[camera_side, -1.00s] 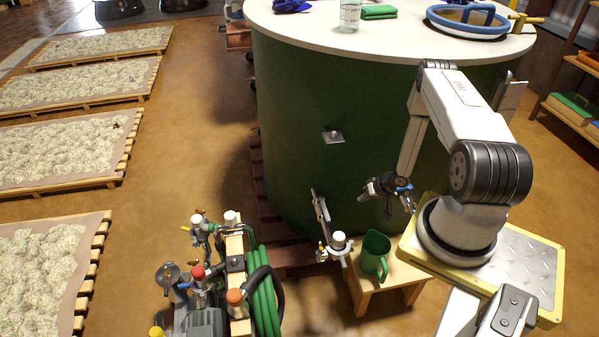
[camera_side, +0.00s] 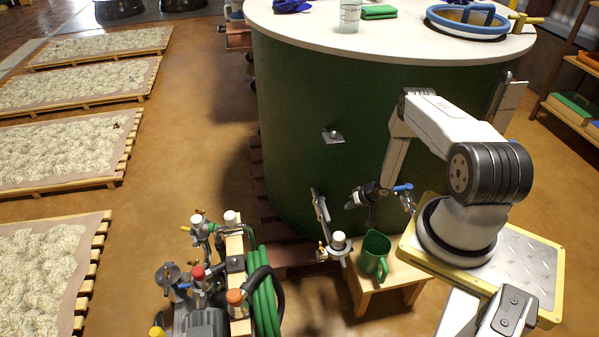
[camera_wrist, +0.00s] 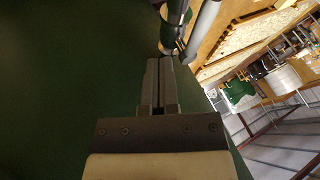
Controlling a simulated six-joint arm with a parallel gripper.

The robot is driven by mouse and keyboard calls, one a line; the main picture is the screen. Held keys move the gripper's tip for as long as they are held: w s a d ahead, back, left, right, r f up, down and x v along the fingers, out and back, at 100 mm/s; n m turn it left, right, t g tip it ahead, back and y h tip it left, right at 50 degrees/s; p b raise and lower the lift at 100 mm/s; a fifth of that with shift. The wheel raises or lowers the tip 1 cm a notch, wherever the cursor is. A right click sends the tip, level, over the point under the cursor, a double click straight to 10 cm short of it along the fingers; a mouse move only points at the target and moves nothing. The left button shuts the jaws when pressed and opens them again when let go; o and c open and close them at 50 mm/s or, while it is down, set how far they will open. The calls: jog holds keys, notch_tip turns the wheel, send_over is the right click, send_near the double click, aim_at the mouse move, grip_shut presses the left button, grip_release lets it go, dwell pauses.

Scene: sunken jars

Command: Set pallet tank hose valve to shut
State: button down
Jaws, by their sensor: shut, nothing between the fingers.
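The large green tank (camera_side: 300,110) stands on a wooden pallet (camera_side: 262,205). A metal fitting with an upright pipe or bar (camera_side: 320,207) sits low on its front. Below it is a white-capped valve (camera_side: 339,241). A blue-handled fitting (camera_side: 402,188) shows right of my gripper. I cannot tell which of these is the hose valve, or its setting. My gripper (camera_side: 350,205) is shut and empty, close to the tank's lower wall, right of the upright fitting. In the wrist view my shut fingers (camera_wrist: 163,62) point toward a dark pipe (camera_wrist: 174,30) beside the green wall.
A green jug (camera_side: 374,255) stands on a small wooden stool (camera_side: 395,292) below my gripper. A pump stand with red- and orange-capped fittings and a coiled green hose (camera_side: 264,300) is at the lower left. Floor between the drying racks (camera_side: 65,150) and tank is clear.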

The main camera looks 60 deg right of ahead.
jog(key=shift+w+a+f, duration=0.45)
jog(key=shift+w+a, duration=0.05)
jog(key=shift+w, duration=0.2)
jog(key=shift+w+a+f, duration=0.5)
jog(key=shift+w, duration=0.15)
jog(key=shift+w+a+f, duration=0.45)
jog(key=shift+w+a, duration=0.05)
jog(key=shift+w, duration=0.2)
jog(key=shift+w+a, duration=0.3)
jog(key=shift+a, duration=0.2)
jog(key=shift+s, duration=0.1)
jog(key=s+d+f+v, duration=0.1)
jog(key=v, duration=1.1)
jog(key=shift+s+d, duration=0.35)
